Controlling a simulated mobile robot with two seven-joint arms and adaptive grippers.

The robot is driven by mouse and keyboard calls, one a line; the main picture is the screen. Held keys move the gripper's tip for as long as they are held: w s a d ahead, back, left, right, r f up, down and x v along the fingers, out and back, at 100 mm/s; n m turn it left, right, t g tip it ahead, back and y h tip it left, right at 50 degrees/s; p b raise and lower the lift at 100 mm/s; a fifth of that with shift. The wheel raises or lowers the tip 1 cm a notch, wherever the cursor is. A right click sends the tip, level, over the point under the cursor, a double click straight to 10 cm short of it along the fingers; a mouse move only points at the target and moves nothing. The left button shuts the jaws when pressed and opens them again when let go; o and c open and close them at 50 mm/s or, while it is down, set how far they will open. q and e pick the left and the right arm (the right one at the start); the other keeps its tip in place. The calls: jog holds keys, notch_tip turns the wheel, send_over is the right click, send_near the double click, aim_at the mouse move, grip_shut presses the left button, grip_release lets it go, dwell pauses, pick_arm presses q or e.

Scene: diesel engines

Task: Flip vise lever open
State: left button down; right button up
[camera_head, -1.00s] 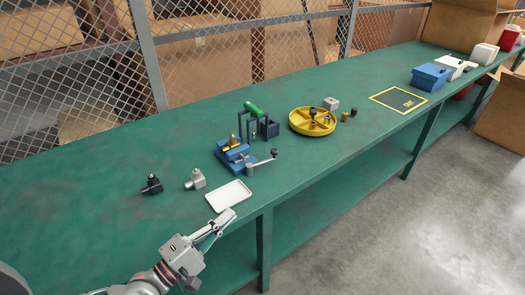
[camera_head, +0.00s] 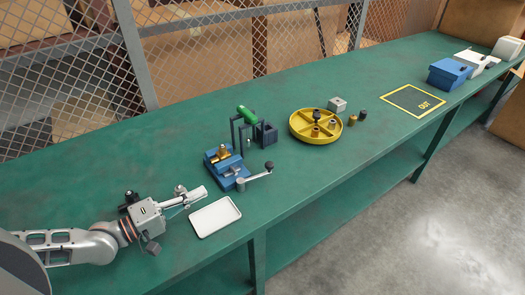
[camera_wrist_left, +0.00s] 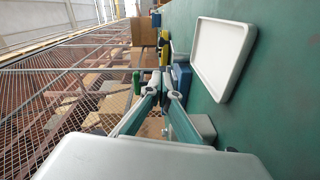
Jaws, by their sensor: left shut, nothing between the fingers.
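The blue vise (camera_head: 226,168) stands on the green bench, with a brass-coloured part in its jaws. Its silver lever (camera_head: 257,179) sticks out to the right and ends in a black knob (camera_head: 269,166). My left gripper (camera_head: 203,192) is shut and empty, pointing right, left of the vise and apart from it. In the left wrist view the shut fingers (camera_wrist_left: 163,92) point away from the camera. Part of the blue vise (camera_wrist_left: 182,76) shows beyond them; its lever cannot be made out there. My right gripper is not in view.
A white tray (camera_head: 215,216) lies just right of my left gripper, in front of the vise. A green-handled press (camera_head: 245,115) stands behind the vise. A round yellow tray (camera_head: 301,133) is to the right.

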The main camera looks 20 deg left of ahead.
aim_at(241, 179)
pick_arm(q)
jog(key=shift+w, duration=0.4)
jog(key=x, duration=0.5)
jog(key=shift+d+r+b, duration=0.15)
jog(key=shift+d+b, duration=0.15)
jog(key=shift+b, duration=0.05)
jog(key=x, duration=0.8)
jog(key=shift+w+d, duration=0.1)
jog(key=shift+w, duration=0.05)
jog(key=b+x, duration=0.1)
jog(key=x, duration=0.5)
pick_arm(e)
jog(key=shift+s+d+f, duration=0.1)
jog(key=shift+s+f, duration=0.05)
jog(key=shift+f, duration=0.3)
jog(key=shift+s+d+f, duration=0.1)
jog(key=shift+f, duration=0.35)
pick_arm(q)
jog(key=shift+r, duration=0.1)
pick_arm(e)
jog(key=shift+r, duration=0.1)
pick_arm(q)
jog(key=shift+d, duration=0.15)
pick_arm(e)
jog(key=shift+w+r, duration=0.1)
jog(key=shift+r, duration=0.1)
